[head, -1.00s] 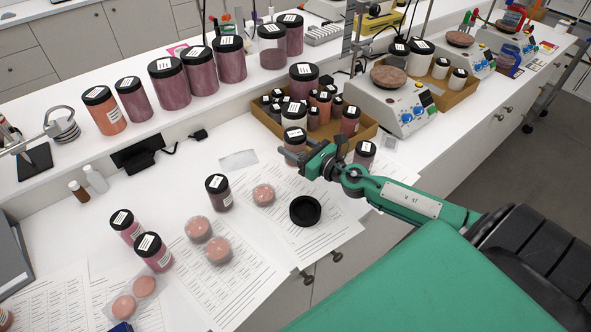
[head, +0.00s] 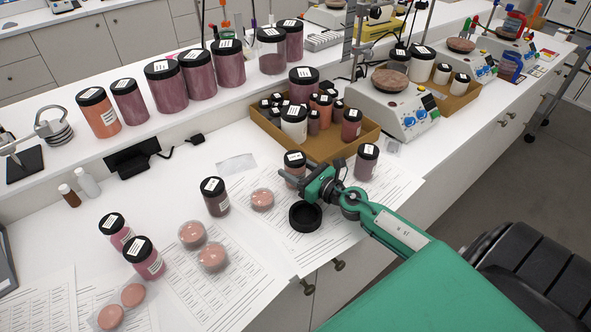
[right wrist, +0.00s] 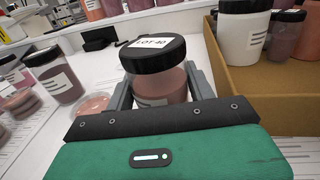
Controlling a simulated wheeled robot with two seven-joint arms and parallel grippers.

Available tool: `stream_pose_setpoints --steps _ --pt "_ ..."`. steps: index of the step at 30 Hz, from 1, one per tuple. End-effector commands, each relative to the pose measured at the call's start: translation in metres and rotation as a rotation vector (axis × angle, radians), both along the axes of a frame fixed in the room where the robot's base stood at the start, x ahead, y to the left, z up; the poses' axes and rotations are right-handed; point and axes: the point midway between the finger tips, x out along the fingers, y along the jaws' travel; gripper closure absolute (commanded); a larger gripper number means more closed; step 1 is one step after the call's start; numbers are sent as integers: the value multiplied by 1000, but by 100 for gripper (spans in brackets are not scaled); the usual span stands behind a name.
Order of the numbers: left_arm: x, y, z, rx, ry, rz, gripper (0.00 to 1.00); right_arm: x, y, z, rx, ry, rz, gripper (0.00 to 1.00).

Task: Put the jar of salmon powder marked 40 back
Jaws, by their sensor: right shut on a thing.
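The jar marked LOT 40 (right wrist: 158,78) has a black lid and pinkish powder inside. It is upright between the two fingers of my right gripper (right wrist: 162,95), which is shut on it. In the head view, the jar (head: 294,159) and my right gripper (head: 304,183) are just in front of the cardboard tray (head: 352,146). I cannot tell whether the jar's base touches the bench, as the gripper hides its lower part. My left gripper is out of view.
The tray holds several jars. A dark-lidded jar (head: 367,161) stands right of my gripper, and a black ring-shaped dish (head: 305,215) lies in front of it. Another jar (head: 214,197) stands to the left. Large jars (head: 165,86) line the raised shelf.

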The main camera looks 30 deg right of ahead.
Motion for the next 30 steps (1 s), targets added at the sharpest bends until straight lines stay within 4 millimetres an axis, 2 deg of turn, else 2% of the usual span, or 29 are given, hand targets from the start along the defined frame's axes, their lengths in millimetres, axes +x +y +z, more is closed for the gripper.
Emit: stream_pose_setpoints --steps 2,3,6,18,23,30 --pt "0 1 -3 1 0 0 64 0 0 -3 0 -1 0 73" --pt "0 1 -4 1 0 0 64 0 0 -3 0 0 0 44" --pt "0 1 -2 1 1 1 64 0 0 -2 0 0 0 24" --pt "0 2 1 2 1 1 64 -1 0 2 0 0 0 24" --pt "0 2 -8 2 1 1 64 -18 -5 -3 0 1 0 24" --pt "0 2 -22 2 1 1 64 -52 -14 -4 0 2 0 24"
